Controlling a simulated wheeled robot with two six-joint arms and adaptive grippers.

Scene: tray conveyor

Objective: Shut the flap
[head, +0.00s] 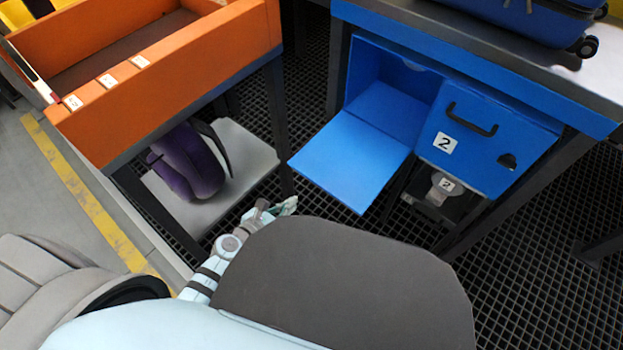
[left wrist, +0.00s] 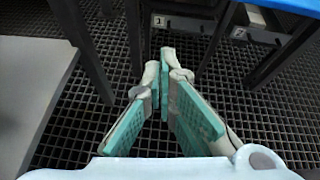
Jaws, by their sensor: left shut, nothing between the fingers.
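The blue flap (head: 350,162) hangs open, lying about flat out from the left compartment of the blue cabinet (head: 400,62) under the grey table. The compartment behind it is open and looks empty. My left gripper (head: 278,207) is below and left of the flap in the head view, apart from it. Its fingertips meet in the left wrist view (left wrist: 166,60), with nothing between them. A blue edge (left wrist: 295,5) at the top right there may be the flap's underside. My right gripper is not in view.
Beside the flap, a shut blue door (head: 473,135) has a black handle and a "2" label. An orange bin table (head: 165,75) stands left, with a purple bag (head: 190,165) on its lower shelf (head: 245,155). A blue suitcase (head: 530,15) lies on the grey table. Dark table legs stand near my gripper.

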